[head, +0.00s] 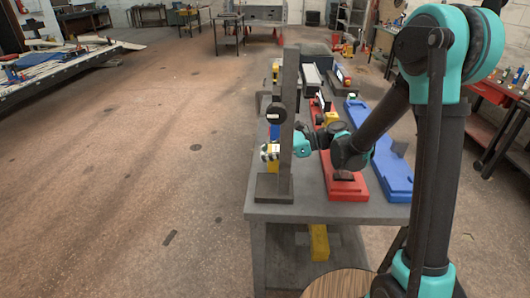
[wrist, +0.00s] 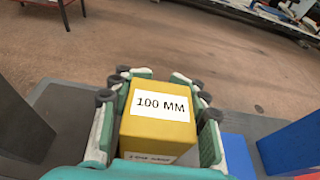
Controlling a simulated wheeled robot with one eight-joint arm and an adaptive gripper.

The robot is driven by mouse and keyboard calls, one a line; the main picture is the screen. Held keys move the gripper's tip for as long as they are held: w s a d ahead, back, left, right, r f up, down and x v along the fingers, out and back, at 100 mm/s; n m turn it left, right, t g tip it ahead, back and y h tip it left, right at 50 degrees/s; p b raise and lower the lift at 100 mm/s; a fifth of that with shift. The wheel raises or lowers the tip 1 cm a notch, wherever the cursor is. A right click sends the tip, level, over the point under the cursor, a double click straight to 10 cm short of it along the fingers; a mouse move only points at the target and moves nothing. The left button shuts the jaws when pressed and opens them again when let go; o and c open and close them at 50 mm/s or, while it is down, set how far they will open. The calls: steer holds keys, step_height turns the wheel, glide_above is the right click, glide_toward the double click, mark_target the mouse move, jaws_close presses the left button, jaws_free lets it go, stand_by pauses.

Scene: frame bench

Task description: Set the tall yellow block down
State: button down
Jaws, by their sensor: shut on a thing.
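The tall yellow block (wrist: 158,130) is between the fingers of my gripper (wrist: 160,90) in the wrist view, with a white "100 MM" label on its upper face. The fingers close on it from both sides. In the head view my gripper (head: 269,152) is at the left side of the grey bench (head: 310,209), partly behind a dark upright post. A yellow part of the block (head: 273,167) shows just below the fingers. The post hides part of the grip, and I cannot tell whether the block's bottom touches the bench.
The dark post (head: 288,125) on a flat foot stands at the bench's near left. A red base (head: 345,187) and a long blue base (head: 391,172) lie to the right. A blue block (wrist: 292,146) is right of the gripper in the wrist view. Open floor lies left.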

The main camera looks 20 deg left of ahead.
steer(key=c, duration=0.8)
jaws_free()
steer(key=shift+f, duration=0.1)
steer(key=shift+d, duration=0.15)
steer(key=v, duration=1.1)
steer(key=shift+d+r, duration=0.3)
steer(key=shift+d, duration=0.05)
